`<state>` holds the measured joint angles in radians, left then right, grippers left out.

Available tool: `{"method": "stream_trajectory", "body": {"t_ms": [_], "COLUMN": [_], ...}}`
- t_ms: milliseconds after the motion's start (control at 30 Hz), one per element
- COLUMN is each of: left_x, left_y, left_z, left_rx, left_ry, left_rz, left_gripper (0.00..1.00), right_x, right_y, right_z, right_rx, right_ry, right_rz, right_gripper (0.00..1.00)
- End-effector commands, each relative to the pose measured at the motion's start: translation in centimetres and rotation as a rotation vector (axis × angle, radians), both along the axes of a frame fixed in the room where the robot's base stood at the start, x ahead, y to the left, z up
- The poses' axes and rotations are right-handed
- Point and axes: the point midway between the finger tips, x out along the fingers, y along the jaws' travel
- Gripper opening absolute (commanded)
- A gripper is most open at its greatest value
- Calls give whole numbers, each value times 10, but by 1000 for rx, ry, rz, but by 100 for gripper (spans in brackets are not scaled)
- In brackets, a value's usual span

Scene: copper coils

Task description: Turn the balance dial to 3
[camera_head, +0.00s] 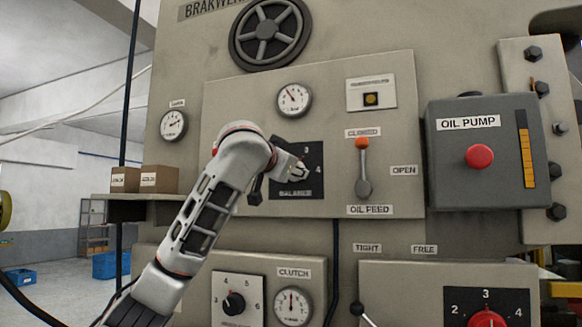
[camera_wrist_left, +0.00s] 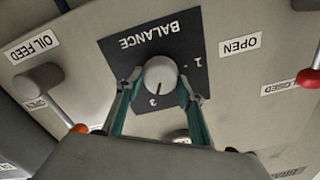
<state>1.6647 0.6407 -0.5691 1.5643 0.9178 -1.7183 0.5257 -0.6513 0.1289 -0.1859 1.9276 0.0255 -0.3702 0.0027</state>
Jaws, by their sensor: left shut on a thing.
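The balance dial is a round grey knob (camera_wrist_left: 160,75) on a dark plate (camera_wrist_left: 112,44) marked BALANCE, which looks upside down in the left wrist view. A dark pointer line on the knob's face points toward the 3 on the plate, as near as I can tell. My left gripper (camera_head: 298,172) is at the knob. Its two fingers (camera_wrist_left: 160,84) lie on either side of the knob, shut on it. My right gripper is not in view.
The oil feed lever (camera_head: 363,170) with an orange ball stands right of the dial. The grey oil pump box (camera_head: 450,175) juts out farther right. Gauges (camera_head: 294,99) sit above, and a clutch dial (camera_head: 234,302) is below. A shelf (camera_head: 150,197) holds small boxes at left.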

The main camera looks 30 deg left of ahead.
Motion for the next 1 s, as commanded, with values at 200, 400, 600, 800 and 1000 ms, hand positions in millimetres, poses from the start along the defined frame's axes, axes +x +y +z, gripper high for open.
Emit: {"method": "stream_trajectory", "body": {"t_ms": [200, 400, 600, 800, 1000], "left_x": [-1, -1, -1, 0, -2], "left_y": [0, 0, 0, 0, -1], "left_z": [2, 2, 2, 1, 1], "left_rx": [23, 24, 23, 24, 24], "left_ry": [2, 2, 1, 3, 5], "left_rz": [0, 0, 0, 0, 0], "left_gripper": [16, 16, 51, 54, 54], "right_x": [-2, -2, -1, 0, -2], "right_y": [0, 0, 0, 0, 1], "right_z": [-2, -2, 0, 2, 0], "right_rx": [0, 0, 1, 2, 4], "right_ry": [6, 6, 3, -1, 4], "right_rz": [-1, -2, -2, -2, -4], "right_gripper": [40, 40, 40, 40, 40]}}
